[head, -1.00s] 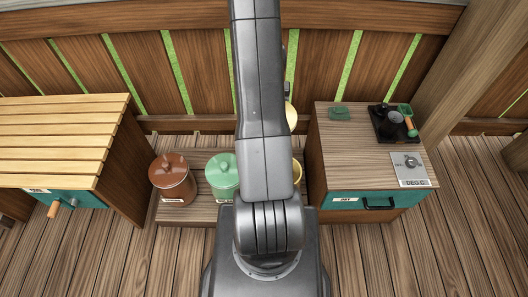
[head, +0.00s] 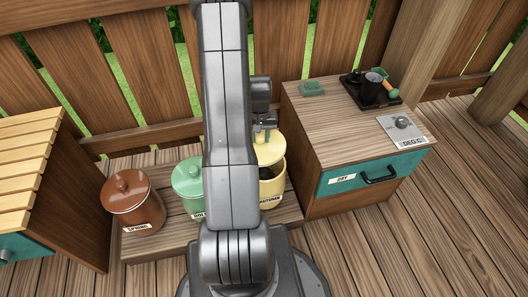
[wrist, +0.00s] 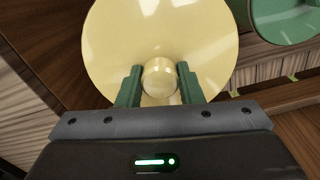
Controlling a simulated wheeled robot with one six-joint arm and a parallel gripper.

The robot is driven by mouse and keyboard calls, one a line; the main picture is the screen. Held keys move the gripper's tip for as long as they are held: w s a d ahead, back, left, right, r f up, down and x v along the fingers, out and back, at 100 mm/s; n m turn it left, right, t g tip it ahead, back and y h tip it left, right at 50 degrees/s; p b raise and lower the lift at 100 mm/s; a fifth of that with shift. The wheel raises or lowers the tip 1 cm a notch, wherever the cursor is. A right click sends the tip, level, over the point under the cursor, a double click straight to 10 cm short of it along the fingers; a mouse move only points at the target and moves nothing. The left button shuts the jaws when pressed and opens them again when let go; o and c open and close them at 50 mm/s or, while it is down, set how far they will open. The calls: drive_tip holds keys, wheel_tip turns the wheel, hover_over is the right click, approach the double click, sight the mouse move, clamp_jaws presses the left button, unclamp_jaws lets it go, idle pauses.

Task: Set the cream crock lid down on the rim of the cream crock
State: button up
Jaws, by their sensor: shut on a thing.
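The cream crock lid (head: 268,152) is a pale yellow disc with a round knob. My gripper (wrist: 160,84) is shut on the knob, with a green finger on each side of it in the wrist view, where the lid (wrist: 160,35) fills the upper middle. The cream crock (head: 272,190) stands on the low wooden step, partly behind my arm. In the head view the lid overlaps the back of the crock's mouth, and the dark inside shows below the lid's near edge. The lid looks held above the rim; I cannot tell whether it touches anywhere.
A green lidded crock (head: 189,180) stands left of the cream one, and a brown lidded crock (head: 131,202) farther left. A wooden cabinet (head: 335,125) with a teal drawer stands close on the right. A fence (head: 145,70) runs behind.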

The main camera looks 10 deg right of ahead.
drive_tip(key=shift+s+d+f+b, duration=0.15)
drive_tip(key=shift+d+f+b, duration=0.2)
drive_tip(key=shift+f, duration=0.3)
drive_tip(key=shift+s+d+f+b, duration=0.1)
drive_tip(key=shift+d+f+b, duration=0.2)
drive_tip(key=shift+f, duration=0.3)
drive_tip(key=shift+f+b, duration=2.15)
drive_tip(key=shift+f, duration=0.75)
drive_tip(key=shift+f+b, duration=0.85)
drive_tip(key=shift+f, duration=0.3)
drive_tip(key=o, duration=1.3)
drive_tip(key=shift+c, duration=0.2)
drive_tip(key=shift+r, duration=0.1)
